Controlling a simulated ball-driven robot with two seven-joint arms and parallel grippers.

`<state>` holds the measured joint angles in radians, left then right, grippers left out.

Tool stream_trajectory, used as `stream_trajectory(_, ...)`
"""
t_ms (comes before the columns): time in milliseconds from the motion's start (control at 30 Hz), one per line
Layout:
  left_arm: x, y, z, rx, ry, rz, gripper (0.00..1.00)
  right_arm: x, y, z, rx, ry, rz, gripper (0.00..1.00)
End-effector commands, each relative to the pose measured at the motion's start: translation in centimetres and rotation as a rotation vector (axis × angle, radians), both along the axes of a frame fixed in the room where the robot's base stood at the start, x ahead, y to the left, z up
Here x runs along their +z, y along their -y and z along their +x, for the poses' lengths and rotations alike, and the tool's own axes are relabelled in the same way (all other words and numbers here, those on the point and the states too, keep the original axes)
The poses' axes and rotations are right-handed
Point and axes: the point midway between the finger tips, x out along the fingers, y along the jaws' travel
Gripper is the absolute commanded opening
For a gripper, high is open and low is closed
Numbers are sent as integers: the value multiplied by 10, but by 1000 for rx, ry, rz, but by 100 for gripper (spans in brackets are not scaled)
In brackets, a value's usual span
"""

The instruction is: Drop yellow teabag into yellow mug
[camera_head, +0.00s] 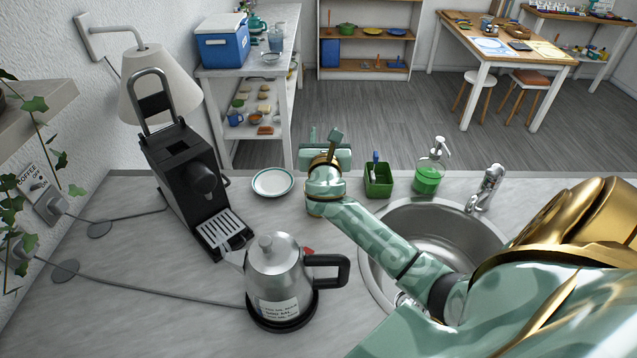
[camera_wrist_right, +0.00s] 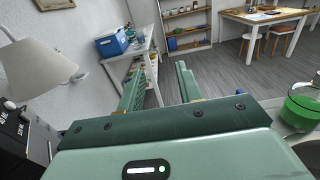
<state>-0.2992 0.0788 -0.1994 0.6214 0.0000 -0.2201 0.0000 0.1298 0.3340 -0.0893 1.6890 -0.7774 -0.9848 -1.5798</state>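My right gripper (camera_head: 323,142) is above the far edge of the counter, to the right of a small plate, fingers pointing away from me. In the right wrist view the same gripper (camera_wrist_right: 158,80) has its two fingers spread apart, with nothing between them. I cannot make out a yellow teabag or a yellow mug in either view. My left gripper is not in view.
On the counter (camera_head: 165,325) stand a black coffee machine (camera_head: 185,180), a steel kettle (camera_head: 275,270), a small plate (camera_head: 272,182), a green caddy (camera_head: 379,181), a green soap bottle (camera_head: 428,178) and a sink (camera_head: 430,225). A blue cooler (camera_head: 222,45) is on the side table beyond.

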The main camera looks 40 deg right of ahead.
Motion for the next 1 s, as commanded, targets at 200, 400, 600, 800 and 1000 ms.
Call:
stream_trajectory(200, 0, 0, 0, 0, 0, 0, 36, 0, -1, -1, 0, -1, 1, 35)
stream_trajectory(400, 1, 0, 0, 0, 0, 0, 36, -1, -17, -21, 1, -2, 1, 35)
stream_trajectory(600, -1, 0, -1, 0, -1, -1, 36, -2, -53, -62, 2, -3, 5, 35)
stream_trajectory(800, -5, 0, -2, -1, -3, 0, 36, -2, -84, -100, 0, -2, 3, 35)
stream_trajectory(1000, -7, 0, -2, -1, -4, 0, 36, -1, -102, -121, 0, -1, 1, 35)
